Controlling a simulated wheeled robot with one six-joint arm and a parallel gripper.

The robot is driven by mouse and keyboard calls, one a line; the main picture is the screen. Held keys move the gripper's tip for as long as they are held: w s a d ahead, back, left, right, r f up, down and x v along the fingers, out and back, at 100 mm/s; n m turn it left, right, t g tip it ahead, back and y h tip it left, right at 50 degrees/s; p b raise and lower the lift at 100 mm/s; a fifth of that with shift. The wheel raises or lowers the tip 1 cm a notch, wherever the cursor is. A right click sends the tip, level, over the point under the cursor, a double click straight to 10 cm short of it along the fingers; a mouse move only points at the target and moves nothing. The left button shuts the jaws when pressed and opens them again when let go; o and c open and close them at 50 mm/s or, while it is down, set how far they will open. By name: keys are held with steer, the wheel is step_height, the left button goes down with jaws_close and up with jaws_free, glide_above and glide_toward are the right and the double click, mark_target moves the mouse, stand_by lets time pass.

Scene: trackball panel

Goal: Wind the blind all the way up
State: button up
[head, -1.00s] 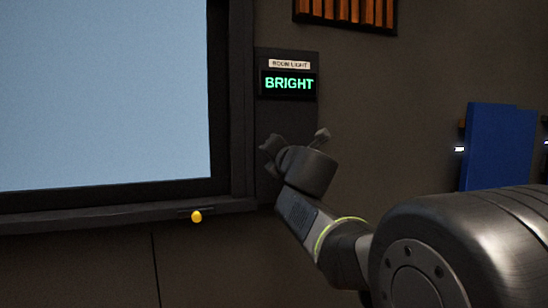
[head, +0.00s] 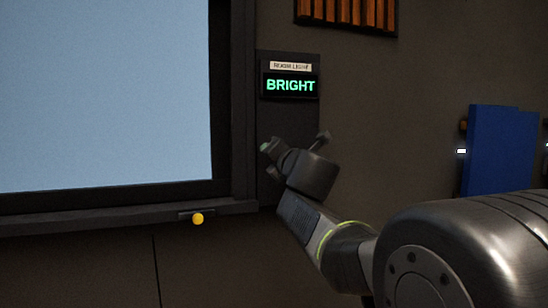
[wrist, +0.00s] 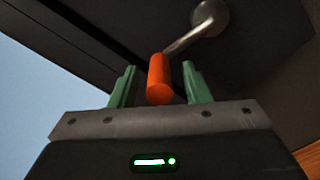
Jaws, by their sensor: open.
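My gripper (head: 296,142) is in front of the dark panel beside the window, below the display. In the wrist view its green fingers (wrist: 160,66) stand apart, one on each side of an orange crank knob (wrist: 159,80). A gap shows on both sides of the knob. A bent metal crank arm (wrist: 188,40) runs from the knob to a round grey hub (wrist: 210,17). In the head view my gripper hides the crank. The window pane (head: 105,95) is evenly light blue, and no blind edge shows across its visible part.
A "ROOM LIGHT" display (head: 290,86) reads BRIGHT above my gripper. A yellow knob (head: 197,218) sits on the window ledge (head: 120,217) to the left. A blue panel (head: 500,150) is on the wall at right, and a slatted wooden vent (head: 346,14) is above.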

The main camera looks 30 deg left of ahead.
steer(key=p+v, duration=0.3)
steer(key=v, duration=1)
steer(key=shift+s+d, duration=0.25)
steer(key=b+x, duration=0.3)
steer(key=x, duration=1)
steer(key=shift+w+a, duration=0.3)
steer(key=shift+s+d, duration=0.1)
